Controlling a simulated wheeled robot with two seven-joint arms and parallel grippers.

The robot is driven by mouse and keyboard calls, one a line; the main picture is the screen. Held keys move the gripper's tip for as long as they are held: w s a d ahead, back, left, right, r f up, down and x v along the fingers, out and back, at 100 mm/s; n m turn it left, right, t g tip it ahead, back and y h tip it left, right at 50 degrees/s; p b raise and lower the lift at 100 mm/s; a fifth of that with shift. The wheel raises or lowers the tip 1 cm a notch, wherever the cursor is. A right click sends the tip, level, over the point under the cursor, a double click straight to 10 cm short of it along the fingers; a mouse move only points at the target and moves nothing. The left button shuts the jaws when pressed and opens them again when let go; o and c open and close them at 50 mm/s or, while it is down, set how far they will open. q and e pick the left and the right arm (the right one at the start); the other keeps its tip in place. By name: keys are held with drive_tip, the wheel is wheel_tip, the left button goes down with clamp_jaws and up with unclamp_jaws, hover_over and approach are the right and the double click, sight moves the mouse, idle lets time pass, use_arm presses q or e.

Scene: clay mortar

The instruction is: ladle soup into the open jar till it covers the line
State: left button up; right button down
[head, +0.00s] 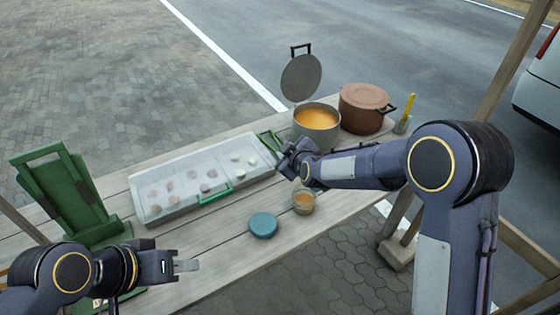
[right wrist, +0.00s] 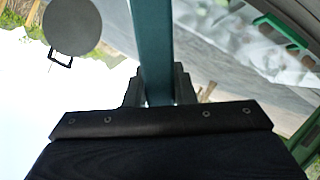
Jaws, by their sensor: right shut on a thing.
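A grey pot (head: 316,137) of orange soup (head: 316,119) stands at the table's far right, its lid (head: 301,78) raised behind it. The open glass jar (head: 303,202) stands near the front edge with some orange soup in it; its fill line is too small to make out. My right gripper (head: 290,158) is between the pot and the jar. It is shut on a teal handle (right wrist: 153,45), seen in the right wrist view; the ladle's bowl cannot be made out. My left gripper (head: 186,265) is at the lower left, away from these things, its finger gap not clear.
A blue round lid (head: 263,225) lies left of the jar. A clear-covered tray (head: 160,212) with several compartments lies mid-table. A brown pot (head: 362,112) stands right of the soup pot, beside a cup with a yellow handle (head: 408,106). A green stand (head: 75,195) is at left.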

drive_tip(key=shift+m+t+y, duration=0.5)
drive_tip(key=shift+m+y, duration=0.4)
drive_tip(key=shift+s+d+r+b, duration=0.1)
drive_tip(key=shift+d+r+b, duration=0.1)
drive_tip(key=shift+d+b, duration=1.35)
drive_tip(key=shift+s+d+r+b, duration=0.15)
drive_tip(key=shift+d+b, duration=0.5)
drive_tip(key=shift+b, duration=1.75)
drive_tip(key=d+m+y+b, duration=0.1)
drive_tip(key=d+b, duration=0.1)
drive_tip(key=b, duration=0.3)
drive_tip(key=d+m+t+b, duration=0.1)
drive_tip(key=d+b, duration=0.1)
drive_tip(key=b, duration=0.3)
drive_tip(key=d+y+b, duration=0.1)
drive_tip(key=b, duration=0.5)
drive_tip(key=shift+s+d+f+m+t+y, duration=0.2)
drive_tip(key=shift+s+d+m+t+y, duration=0.1)
drive_tip(key=shift+d+m+t, duration=0.1)
drive_tip(key=shift+d+m+b, duration=0.3)
drive_tip(key=shift+d+b, duration=0.15)
drive_tip(key=shift+b, duration=0.45)
drive_tip(key=shift+d+r+t, duration=0.1)
drive_tip(key=shift+t, duration=0.2)
drive_tip(key=shift+r, duration=0.2)
wheel_tip(320, 180, up, 5)
drive_tip(key=shift+f+p, duration=0.1)
drive_tip(key=shift+p, duration=1.15)
